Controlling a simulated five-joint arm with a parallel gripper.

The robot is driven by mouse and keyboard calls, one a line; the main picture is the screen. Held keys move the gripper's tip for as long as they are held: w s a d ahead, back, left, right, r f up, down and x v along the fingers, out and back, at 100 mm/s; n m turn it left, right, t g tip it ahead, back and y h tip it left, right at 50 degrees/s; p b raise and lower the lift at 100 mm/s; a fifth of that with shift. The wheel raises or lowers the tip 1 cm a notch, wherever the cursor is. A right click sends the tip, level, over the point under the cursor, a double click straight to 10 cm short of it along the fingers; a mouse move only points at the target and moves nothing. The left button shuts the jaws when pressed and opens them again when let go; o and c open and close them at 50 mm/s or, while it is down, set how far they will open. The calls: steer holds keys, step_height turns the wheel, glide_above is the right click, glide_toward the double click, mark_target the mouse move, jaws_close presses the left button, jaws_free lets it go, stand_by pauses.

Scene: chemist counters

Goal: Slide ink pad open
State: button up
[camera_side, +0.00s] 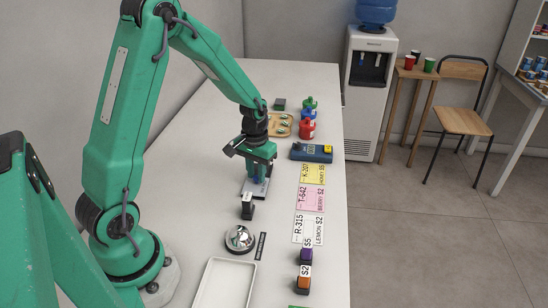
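A flat pale grey ink pad (249,193) with a blue area seems to lie on the white counter, mostly under my gripper. My gripper (258,180) points down right over it, and its fingertips overlap the blue part in this view. Whether they touch the pad, and how far apart they are, is too small to tell. How far the pad's lid is open is hidden by my gripper.
A small black block (247,210) stands just in front of the pad. A silver bell (240,238) and a white tray (207,292) lie nearer. Label cards (311,198) and a blue device (311,153) are on the right, bottles (307,129) behind.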

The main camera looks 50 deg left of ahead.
jaws_close()
steer(key=shift+w+a, duration=2.45)
steer(key=shift+o, duration=2.4)
jaws_free()
